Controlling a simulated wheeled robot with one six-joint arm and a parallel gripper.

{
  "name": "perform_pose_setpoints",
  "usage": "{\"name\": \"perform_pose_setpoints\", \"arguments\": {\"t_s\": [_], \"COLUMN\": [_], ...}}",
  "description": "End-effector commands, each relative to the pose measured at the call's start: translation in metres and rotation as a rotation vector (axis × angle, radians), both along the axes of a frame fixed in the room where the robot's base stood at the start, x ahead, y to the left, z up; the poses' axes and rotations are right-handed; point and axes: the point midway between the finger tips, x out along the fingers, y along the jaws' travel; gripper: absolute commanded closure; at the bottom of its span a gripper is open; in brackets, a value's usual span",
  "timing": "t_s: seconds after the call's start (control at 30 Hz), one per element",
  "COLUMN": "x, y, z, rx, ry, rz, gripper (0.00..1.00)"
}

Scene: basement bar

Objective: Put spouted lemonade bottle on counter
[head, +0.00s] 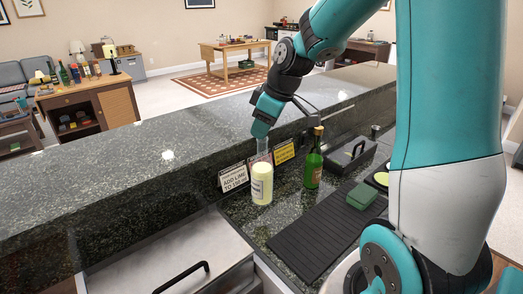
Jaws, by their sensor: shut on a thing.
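The spouted lemonade bottle (262,184) is pale yellow with a white label and a clear upper part. It is upright over the lower dark granite counter (242,212), left of a green bottle. My gripper (263,140) points down from above and is shut on the top of the lemonade bottle. The fingertips are small and partly hidden by the gripper body. I cannot tell whether the bottle's base touches the counter.
A green bottle (313,165), black ribbed mat (310,236), green box (362,196) and grey caddy (349,153) stand to the right. A steel lid with a black handle (182,277) is front left.

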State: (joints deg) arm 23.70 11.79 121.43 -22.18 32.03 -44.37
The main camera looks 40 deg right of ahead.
Motion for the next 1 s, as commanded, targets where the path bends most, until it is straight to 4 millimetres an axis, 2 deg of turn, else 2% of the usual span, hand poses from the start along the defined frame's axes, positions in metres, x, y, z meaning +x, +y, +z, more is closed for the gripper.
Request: {"name": "perform_pose_setpoints", "arguments": {"t_s": [0.1,0.27,0.5,0.97,1.0], "x": [0.0,0.0,0.0,0.0,0.0], "y": [0.0,0.0,0.0,0.0,0.0], "z": [-0.017,-0.029,-0.062,-0.072,-0.071], "rx": [0.0,0.0,0.001,-0.001,-0.001], "ry": [0.0,-0.001,0.001,-0.003,-0.002], "rz": [0.001,0.0,0.002,0.0,0.001], "gripper": [1.0,1.0,1.0,1.0,0.64]}}
